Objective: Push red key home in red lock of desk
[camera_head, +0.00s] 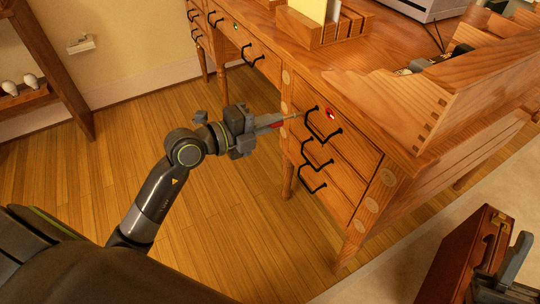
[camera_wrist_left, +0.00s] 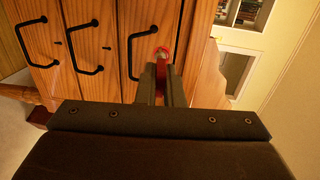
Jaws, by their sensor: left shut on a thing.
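My left gripper (camera_head: 280,121) is shut on the red key, whose red part (camera_head: 277,124) shows at the fingertips in the head view. A thin shaft points right, toward the desk. The red lock (camera_head: 331,113) is on the top drawer front, beside the black handle. The shaft's end looks a little left of the lock; I cannot tell the depth gap. In the left wrist view, red with a silvery spot (camera_wrist_left: 163,55) shows just beyond the fingers; key and lock overlap there. A grey part (camera_head: 514,262) at the lower right may be my right gripper; its jaws are unclear.
The wooden desk (camera_head: 400,180) has black drawer handles (camera_head: 322,127) near the lock. A green lock (camera_head: 235,27) is on another drawer further left. A letter rack (camera_head: 310,28) stands on top. A brown case (camera_head: 468,252) is at the lower right. Floor left of the desk is clear.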

